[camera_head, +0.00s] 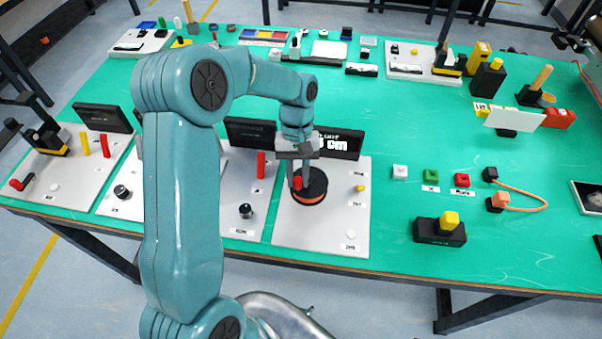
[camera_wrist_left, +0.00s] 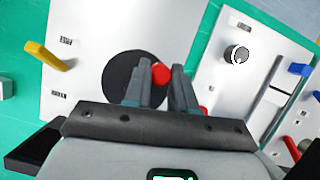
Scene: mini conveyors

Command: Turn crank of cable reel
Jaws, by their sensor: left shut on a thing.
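The cable reel (camera_head: 314,190) is a black disc with an orange rim on a white panel (camera_head: 290,235) near the table's front edge. It also shows as a dark disc in the left wrist view (camera_wrist_left: 120,75). Its red crank knob (camera_wrist_left: 160,74) sits off the disc's centre. My left gripper (camera_wrist_left: 166,80) is shut on the red knob, with a finger on either side of it. In the head view the gripper (camera_head: 296,180) reaches down over the reel and partly hides the knob. My right gripper is not in view.
A black display (camera_head: 340,143) with white "cm" text stands behind the reel. A yellow piece (camera_head: 360,188) and a white button (camera_head: 351,247) are on the same panel. A black knob (camera_head: 246,210) and a red post (camera_head: 261,164) stand on the panel to the left. Green table shows to the right.

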